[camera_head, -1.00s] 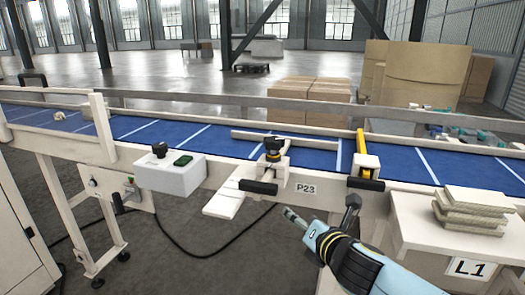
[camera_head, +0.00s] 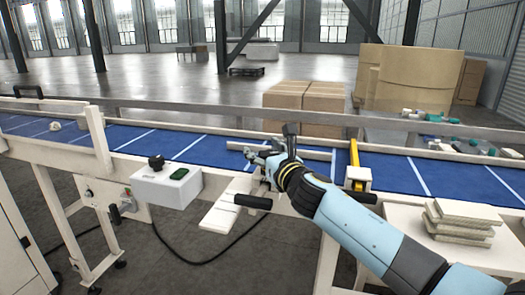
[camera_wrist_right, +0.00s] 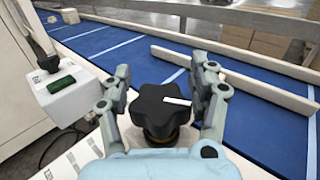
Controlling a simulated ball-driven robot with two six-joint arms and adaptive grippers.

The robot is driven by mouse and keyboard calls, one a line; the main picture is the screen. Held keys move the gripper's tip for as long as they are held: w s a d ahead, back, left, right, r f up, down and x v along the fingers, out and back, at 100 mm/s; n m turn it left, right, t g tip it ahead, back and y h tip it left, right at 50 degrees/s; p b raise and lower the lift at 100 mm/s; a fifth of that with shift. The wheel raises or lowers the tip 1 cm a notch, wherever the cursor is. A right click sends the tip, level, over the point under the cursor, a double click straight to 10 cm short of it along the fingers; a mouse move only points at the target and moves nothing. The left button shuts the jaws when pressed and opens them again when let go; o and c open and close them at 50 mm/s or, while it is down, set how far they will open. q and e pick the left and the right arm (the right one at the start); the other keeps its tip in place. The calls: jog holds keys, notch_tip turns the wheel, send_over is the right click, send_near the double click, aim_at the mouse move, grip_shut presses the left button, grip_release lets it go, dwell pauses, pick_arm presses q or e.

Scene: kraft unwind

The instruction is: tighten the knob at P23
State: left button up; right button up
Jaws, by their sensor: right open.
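The black star-shaped knob (camera_wrist_right: 162,108) with a white mark on top shows in the right wrist view, on a yellowish collar at the conveyor's near edge. My right gripper (camera_wrist_right: 161,84) is open, with one finger on each side of the knob; I cannot tell whether they touch it. In the head view my right gripper (camera_head: 266,150) reaches over the rail and hides the knob and the P23 label. The blue conveyor belt (camera_head: 210,145) with white lines runs behind it. My left gripper is not in view.
A control box (camera_head: 166,186) with a black knob and green button stands left. A yellow post (camera_head: 354,158) stands right of my arm. Stacked boards (camera_head: 459,222) lie on a stand at right. A wooden guide bar (camera_wrist_right: 204,74) lies over the belt.

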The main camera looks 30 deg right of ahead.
jog(key=shift+w, duration=0.3)
jog(key=c, duration=1.1)
jog(key=shift+f, duration=0.1)
grip_shut()
